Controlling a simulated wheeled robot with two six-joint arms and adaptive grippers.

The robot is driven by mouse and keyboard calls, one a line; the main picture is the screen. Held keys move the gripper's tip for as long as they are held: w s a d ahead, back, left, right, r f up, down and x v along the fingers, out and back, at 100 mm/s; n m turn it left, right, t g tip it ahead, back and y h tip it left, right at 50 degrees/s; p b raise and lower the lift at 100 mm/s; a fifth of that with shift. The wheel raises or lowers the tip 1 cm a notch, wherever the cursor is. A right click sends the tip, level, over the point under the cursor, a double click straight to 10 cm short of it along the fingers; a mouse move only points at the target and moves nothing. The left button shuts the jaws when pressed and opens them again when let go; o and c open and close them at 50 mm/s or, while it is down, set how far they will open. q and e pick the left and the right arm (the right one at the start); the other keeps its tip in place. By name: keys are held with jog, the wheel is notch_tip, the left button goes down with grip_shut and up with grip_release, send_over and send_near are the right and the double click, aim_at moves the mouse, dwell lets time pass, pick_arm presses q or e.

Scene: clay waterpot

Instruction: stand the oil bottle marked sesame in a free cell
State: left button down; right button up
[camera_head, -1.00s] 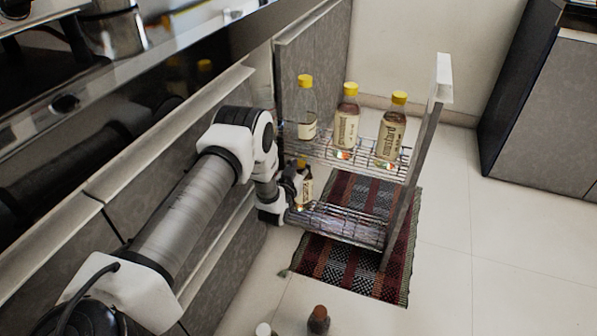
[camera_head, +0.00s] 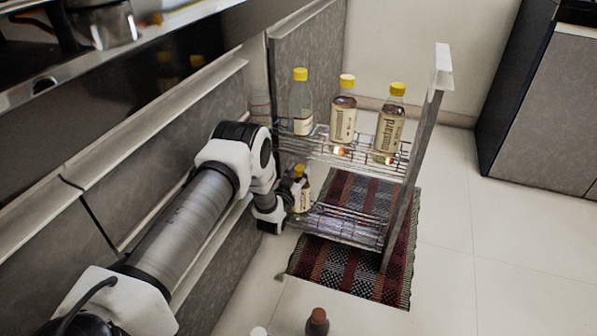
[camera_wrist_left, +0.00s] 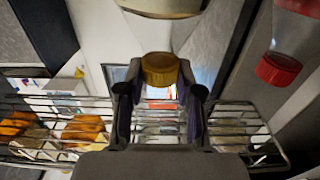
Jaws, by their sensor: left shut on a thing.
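My left gripper (camera_head: 287,200) is shut on a small bottle (camera_head: 303,199) with a yellow cap, at the left end of the lower wire basket (camera_head: 345,226) of the pull-out rack. The bottle looks upright, with a pale label too small to read. In the left wrist view its yellow cap (camera_wrist_left: 160,69) shows between the fingers, with basket wires around it. Whether its base touches the basket floor is hidden. On the upper basket (camera_head: 375,160) stand several yellow-capped bottles: one at left with its label turned away (camera_head: 301,105), and two reading mustard (camera_head: 343,118) (camera_head: 389,130). My right gripper is out of view.
The rack's front panel (camera_head: 415,160) stands at right, the cabinet (camera_head: 315,55) behind. A patterned rug (camera_head: 350,272) lies below. A brown-capped bottle (camera_head: 317,321) is at the bottom edge. A red-capped bottle (camera_wrist_left: 278,68) shows in the wrist view. The floor at right is clear.

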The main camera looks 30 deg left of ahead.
pick_arm(q)
jog(key=shift+r, duration=0.1)
jog(key=c, duration=0.7)
grip_release()
jog(key=shift+s, duration=0.2)
jog(key=v, duration=1.1)
jog(key=shift+s, duration=0.3)
